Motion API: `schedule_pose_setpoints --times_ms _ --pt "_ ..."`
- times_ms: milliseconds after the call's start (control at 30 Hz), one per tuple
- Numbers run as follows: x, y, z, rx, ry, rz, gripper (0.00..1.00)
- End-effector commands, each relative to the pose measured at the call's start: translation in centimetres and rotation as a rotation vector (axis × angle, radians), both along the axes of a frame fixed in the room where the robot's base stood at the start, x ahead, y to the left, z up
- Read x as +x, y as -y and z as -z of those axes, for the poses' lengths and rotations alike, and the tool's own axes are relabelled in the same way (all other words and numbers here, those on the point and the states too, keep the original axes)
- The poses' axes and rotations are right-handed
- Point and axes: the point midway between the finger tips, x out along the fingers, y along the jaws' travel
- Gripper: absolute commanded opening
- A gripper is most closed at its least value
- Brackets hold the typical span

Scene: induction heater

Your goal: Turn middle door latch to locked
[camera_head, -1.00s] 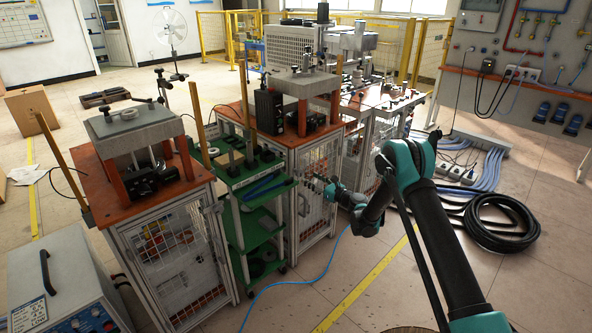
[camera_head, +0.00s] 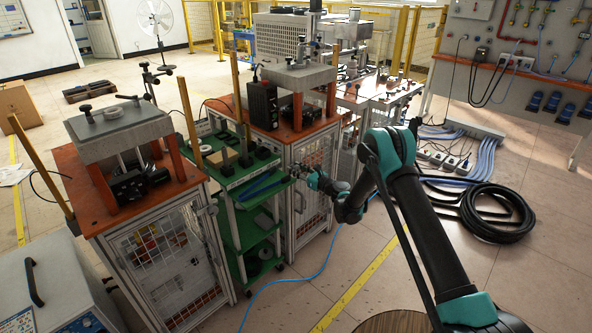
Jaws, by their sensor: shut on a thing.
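The middle cabinet's mesh door (camera_head: 313,198) is in the centre, with a grey frame and a vertical handle (camera_head: 299,202) on its left side. My gripper (camera_head: 297,171) is at the upper left of this door, just above the handle. It is shut on the small door latch there. The latch is hidden by the fingers and too small to make out, so I cannot tell its angle. The door looks closed.
A green shelf cart (camera_head: 252,215) stands close to the left of the door. Beyond it is another mesh cabinet (camera_head: 165,265). A blue cable (camera_head: 290,283) lies on the floor, and coiled black hose (camera_head: 497,215) lies at the right. Open floor is in front.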

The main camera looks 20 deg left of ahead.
Motion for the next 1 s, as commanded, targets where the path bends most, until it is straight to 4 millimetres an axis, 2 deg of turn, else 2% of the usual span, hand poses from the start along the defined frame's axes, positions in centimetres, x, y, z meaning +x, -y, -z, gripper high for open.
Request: schedule_pose_setpoints --times_ms 33,167,567,1000 --pt "-0.01 0.00 0.00 0.000 0.000 0.000 0.20" --pt "-0.02 0.00 0.00 0.000 0.000 0.000 0.04" --pt "-0.06 0.01 0.01 -0.030 0.072 0.000 0.04" --pt "-0.21 -0.02 0.07 -0.169 0.407 -0.001 0.04"
